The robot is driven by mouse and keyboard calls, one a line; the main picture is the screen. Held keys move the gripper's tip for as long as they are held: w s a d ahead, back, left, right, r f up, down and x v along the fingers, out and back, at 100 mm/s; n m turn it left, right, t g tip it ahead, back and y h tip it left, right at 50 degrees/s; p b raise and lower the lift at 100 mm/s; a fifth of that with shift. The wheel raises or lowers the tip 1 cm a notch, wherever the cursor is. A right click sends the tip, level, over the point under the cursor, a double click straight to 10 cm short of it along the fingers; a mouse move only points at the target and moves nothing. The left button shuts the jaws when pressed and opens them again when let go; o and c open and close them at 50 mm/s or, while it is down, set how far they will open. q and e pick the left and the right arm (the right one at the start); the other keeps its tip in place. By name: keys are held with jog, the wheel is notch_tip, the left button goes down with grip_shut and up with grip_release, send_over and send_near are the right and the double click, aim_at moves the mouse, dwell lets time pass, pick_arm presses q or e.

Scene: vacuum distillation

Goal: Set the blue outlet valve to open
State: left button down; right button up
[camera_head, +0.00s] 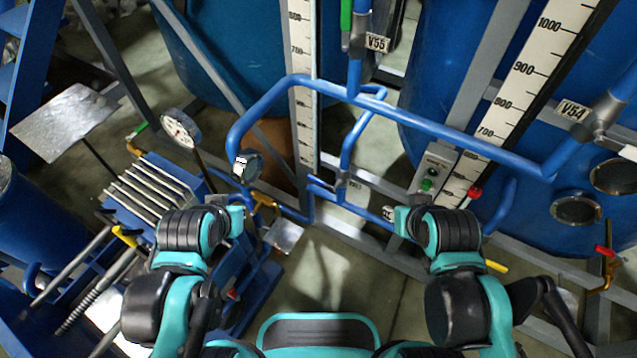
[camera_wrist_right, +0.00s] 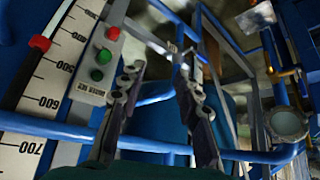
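Blue pipes (camera_head: 330,90) run across the middle of the head view, with a valve tagged V55 (camera_head: 376,43) at top centre and one tagged V54 (camera_head: 572,111) at right. I cannot tell which fitting is the blue outlet valve, and no blue handle stands out. A yellow valve handle (camera_head: 265,199) is close to the right of my left gripper (camera_head: 243,204); whether they touch is unclear. The left fingers are too small to judge. My right gripper (camera_head: 394,216) is in front of the lower pipework. In the right wrist view its fingers (camera_wrist_right: 162,66) are apart, with nothing visibly held.
A control box with green and red buttons (camera_head: 432,172) stands beyond my right gripper. White scales (camera_head: 303,100) rise beside blue tanks (camera_head: 420,70). A gauge (camera_head: 181,128) and ribbed blue equipment (camera_head: 150,193) stand at left. Open floor (camera_head: 345,285) shows between my arms.

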jog(key=n+g+p, duration=0.4)
jog(key=n+g, duration=0.3)
jog(key=n, duration=0.5)
send_over(315, 179)
notch_tip(315, 179, down, 18)
jog(key=shift+w+d+r, duration=0.1)
jog(key=shift+w+d, duration=0.05)
notch_tip(315, 179, down, 8)
jog(key=b, duration=0.3)
jog(key=shift+b, duration=0.3)
grip_shut()
